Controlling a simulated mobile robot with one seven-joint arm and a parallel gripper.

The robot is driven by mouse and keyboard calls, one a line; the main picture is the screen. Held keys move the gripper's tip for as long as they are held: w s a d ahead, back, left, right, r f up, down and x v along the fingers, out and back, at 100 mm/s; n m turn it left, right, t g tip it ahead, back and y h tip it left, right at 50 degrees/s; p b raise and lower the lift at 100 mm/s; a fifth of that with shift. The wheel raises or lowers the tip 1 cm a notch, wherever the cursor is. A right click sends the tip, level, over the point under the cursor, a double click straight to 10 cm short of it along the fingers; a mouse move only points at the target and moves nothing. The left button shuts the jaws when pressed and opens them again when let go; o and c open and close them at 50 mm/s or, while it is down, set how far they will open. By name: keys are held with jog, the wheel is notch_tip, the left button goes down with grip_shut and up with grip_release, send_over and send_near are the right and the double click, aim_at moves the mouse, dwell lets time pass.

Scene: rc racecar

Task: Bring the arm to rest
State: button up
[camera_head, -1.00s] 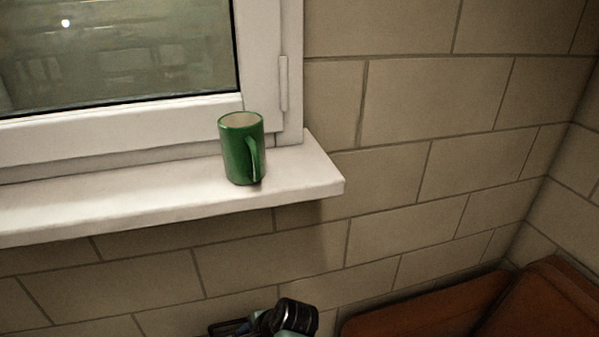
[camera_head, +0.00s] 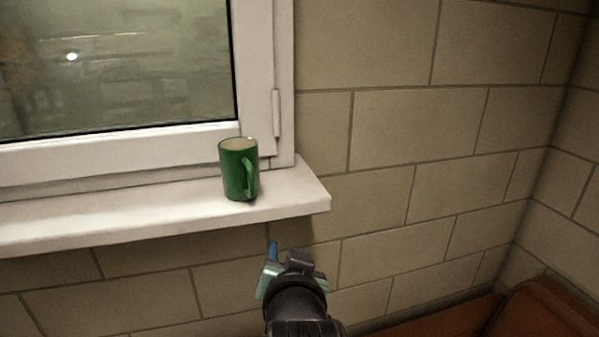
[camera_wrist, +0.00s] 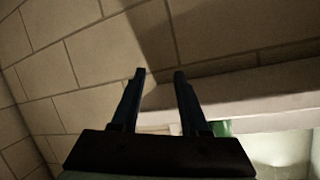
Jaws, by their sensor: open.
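My gripper (camera_head: 275,250) shows at the bottom middle of the head view, below the front edge of the windowsill and apart from it. In the wrist view my gripper (camera_wrist: 158,74) has its two dark fingers spread with nothing between them, so it is open and empty. A green mug (camera_head: 239,170) stands upright on the white windowsill (camera_head: 120,214), near its right end, with its handle toward the front right. A small green part of the mug (camera_wrist: 221,127) shows in the wrist view beside the right finger; the rest is hidden.
A window with a white frame (camera_head: 262,80) stands behind the sill. The tiled wall (camera_head: 400,120) runs to a corner at the right. A reddish-brown surface (camera_head: 545,312) lies low at the lower right. The space in front of the wall looks free.

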jog(key=s+r+n+t, duration=0.1)
jog(key=s+r+t, duration=0.3)
jog(key=r, duration=0.7)
jog(key=s+d+r+n+t, duration=0.1)
jog(key=s+r+t, duration=0.4)
jog(key=s+r, duration=0.3)
jog(key=s+r+t+h, duration=0.1)
jog(key=s+r+t, duration=0.3)
jog(key=r, duration=1.2)
jog(key=shift+s+d+r+n, duration=0.25)
jog(key=shift+s+d+n, duration=0.15)
jog(key=shift+s, duration=0.5)
